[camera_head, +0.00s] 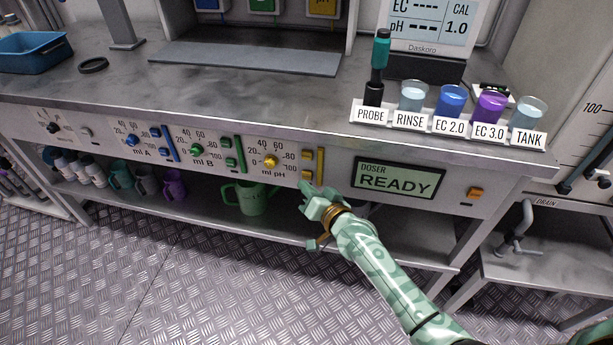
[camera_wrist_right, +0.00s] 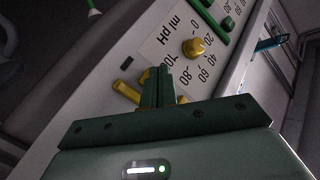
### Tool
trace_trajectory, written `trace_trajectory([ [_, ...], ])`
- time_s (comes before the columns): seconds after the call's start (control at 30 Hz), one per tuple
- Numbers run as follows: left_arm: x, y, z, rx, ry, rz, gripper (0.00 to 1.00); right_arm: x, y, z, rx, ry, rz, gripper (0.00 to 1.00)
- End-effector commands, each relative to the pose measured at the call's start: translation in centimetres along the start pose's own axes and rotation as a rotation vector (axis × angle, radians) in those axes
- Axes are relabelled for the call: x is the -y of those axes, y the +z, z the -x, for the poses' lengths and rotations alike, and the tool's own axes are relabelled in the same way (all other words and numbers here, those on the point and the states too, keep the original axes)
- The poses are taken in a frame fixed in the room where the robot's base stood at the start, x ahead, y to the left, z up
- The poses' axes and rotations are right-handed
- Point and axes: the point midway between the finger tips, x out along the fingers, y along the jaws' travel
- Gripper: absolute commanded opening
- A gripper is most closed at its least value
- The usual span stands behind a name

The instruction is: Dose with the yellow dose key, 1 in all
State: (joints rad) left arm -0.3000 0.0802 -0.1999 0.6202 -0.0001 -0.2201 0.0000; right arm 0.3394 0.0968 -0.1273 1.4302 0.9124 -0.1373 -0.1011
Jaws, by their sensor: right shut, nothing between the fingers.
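In the head view, the ml pH section of the front panel has a yellow dial (camera_head: 270,161), an upper yellow square key (camera_head: 306,155), a lower yellow square key (camera_head: 306,175) and a yellow upright bar (camera_head: 320,163). My right gripper (camera_head: 307,189) is shut and empty, its tips just below the lower key. The wrist view shows the closed fingers (camera_wrist_right: 158,75) in front of the panel, partly covering a yellow part (camera_wrist_right: 127,91). The yellow dial (camera_wrist_right: 194,47) lies beyond. I cannot tell whether the tips touch a key. My left gripper is out of view.
The doser display (camera_head: 399,180) reads READY, with an orange key (camera_head: 475,194) to its right. Blue and green dials and keys sit left of the yellow ones. Labelled beakers (camera_head: 451,100) stand on the bench above. A green mug (camera_head: 251,198) stands on the shelf below.

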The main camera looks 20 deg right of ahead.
Motion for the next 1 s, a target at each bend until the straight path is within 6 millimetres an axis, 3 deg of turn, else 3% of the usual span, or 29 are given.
trace_trajectory([
  [1.0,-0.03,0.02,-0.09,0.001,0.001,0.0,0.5,-0.43,-0.48,-0.6,0.0,0.0,0.0,0.0],
])
